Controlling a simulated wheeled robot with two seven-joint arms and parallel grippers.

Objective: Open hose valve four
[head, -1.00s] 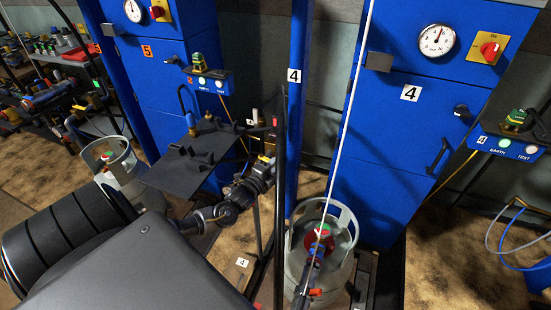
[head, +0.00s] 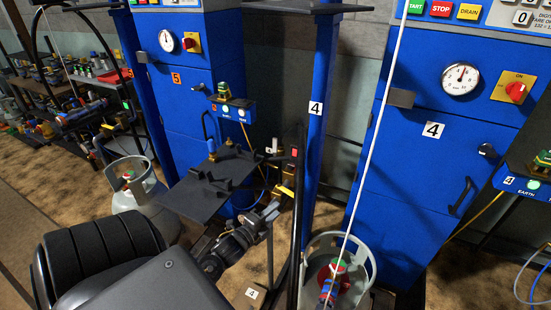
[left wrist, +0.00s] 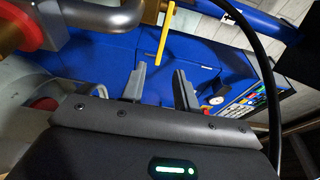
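A thin yellow lever (left wrist: 162,35), which looks like a valve handle, stands just beyond my left fingertips in the left wrist view. A small yellow part (head: 285,190) shows beside the dark post in the head view; I cannot tell for sure that it is the same lever. My left gripper (head: 273,212) is near that post, left of the gas cylinder. In the left wrist view its two fingers (left wrist: 160,75) are apart with nothing between them. The valve body is not clear. My right gripper is not in view.
The dark post (head: 298,215) stands close right of my left gripper. A grey gas cylinder (head: 356,270) with a red-green valve (head: 334,272) is right of it. A black shelf (head: 215,182) lies behind left. Blue scale cabinet four (head: 410,185) is at right.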

